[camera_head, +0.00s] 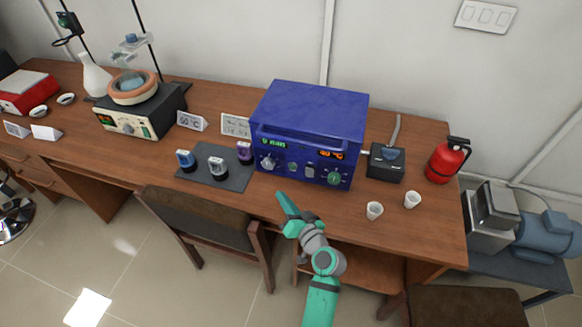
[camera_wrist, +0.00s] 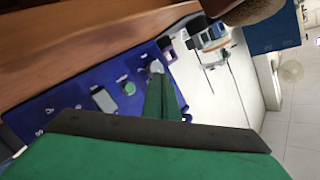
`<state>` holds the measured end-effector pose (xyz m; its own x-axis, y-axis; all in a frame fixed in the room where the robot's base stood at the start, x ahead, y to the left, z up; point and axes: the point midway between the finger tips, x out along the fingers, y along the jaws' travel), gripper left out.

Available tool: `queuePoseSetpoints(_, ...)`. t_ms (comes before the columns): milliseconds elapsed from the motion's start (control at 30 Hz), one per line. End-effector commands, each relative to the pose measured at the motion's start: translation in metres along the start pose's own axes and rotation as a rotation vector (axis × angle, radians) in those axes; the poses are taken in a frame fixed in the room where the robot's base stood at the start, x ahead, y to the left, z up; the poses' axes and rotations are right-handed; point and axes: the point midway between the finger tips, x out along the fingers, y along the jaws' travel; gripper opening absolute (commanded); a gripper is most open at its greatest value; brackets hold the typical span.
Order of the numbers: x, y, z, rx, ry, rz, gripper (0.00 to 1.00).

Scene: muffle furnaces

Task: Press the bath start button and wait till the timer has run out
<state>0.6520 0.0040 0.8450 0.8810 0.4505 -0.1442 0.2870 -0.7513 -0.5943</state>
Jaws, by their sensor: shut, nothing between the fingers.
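The bath is a blue box (camera_head: 310,115) on the wooden bench. Its front has a green-lit display (camera_head: 273,142) at left and an orange-lit display (camera_head: 331,154) at right; I cannot read them surely. Below are a left knob (camera_head: 268,162), a small green button (camera_head: 293,167), a grey switch (camera_head: 309,172) and a right knob (camera_head: 334,178). The green button (camera_wrist: 129,88) and grey switch (camera_wrist: 103,98) also show in the wrist view. My gripper (camera_head: 282,198) is shut and empty, in front of the bath's lower left front, apparently apart from the button. Its fingers (camera_wrist: 158,75) partly hide the panel.
A dark mat (camera_head: 215,178) with three small coloured-topped items lies left of the bath. Two white cups (camera_head: 374,210) (camera_head: 412,199), a black device (camera_head: 386,163) and a red extinguisher (camera_head: 447,160) stand to its right. A chair (camera_head: 200,220) stands before the bench.

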Motion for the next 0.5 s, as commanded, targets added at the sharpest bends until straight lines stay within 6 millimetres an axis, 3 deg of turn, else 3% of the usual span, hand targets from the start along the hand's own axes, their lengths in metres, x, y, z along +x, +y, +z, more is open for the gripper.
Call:
queuePoseSetpoints(267,0.006,0.005,-0.006,-0.001,0.003,0.002,0.0)
queuePoseSetpoints(500,0.029,0.015,-0.018,-0.003,-0.003,-0.005,0.0)
